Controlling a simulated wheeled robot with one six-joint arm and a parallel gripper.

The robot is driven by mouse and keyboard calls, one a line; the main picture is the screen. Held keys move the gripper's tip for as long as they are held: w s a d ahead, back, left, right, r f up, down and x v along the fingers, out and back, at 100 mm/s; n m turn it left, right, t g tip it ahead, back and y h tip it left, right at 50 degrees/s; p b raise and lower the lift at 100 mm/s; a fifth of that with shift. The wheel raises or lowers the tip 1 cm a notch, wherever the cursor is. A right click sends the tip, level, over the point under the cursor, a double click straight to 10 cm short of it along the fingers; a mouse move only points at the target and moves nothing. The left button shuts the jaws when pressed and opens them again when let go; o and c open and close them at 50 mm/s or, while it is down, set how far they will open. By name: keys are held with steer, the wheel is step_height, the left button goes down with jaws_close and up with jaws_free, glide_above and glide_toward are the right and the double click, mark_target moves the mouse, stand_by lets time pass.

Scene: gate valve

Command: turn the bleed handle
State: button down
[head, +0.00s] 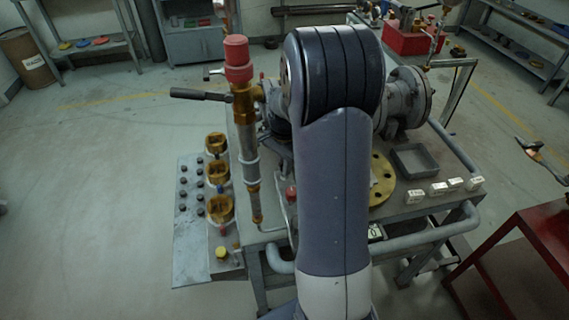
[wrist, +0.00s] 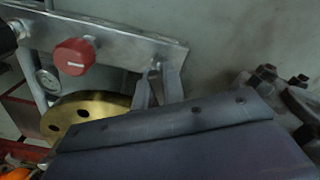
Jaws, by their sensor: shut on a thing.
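In the wrist view, my gripper (wrist: 157,82) reaches up to a flat grey metal bar (wrist: 115,37). Its two grey fingers are shut on a small metal piece at the bar, which looks like the bleed handle (wrist: 155,70). Most of that piece is hidden between the fingers, so its angle is hard to tell. A round red knob (wrist: 74,57) with a white mark sits on the same bar, left of my gripper and apart from it. In the head view my own arm hides the gripper and the handle.
A brass flange (wrist: 88,112) and a small gauge (wrist: 47,79) lie below the bar. In the head view, a red-capped brass pipe (head: 239,75) with a dark lever (head: 200,95) rises left of my arm. A grey tray (head: 414,160) and white tags (head: 439,189) are at right.

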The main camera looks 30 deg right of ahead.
steer(key=m, duration=0.6)
steer(key=shift+m, duration=0.3)
stand_by(0.4)
steer(key=c, duration=1.5)
jaws_free()
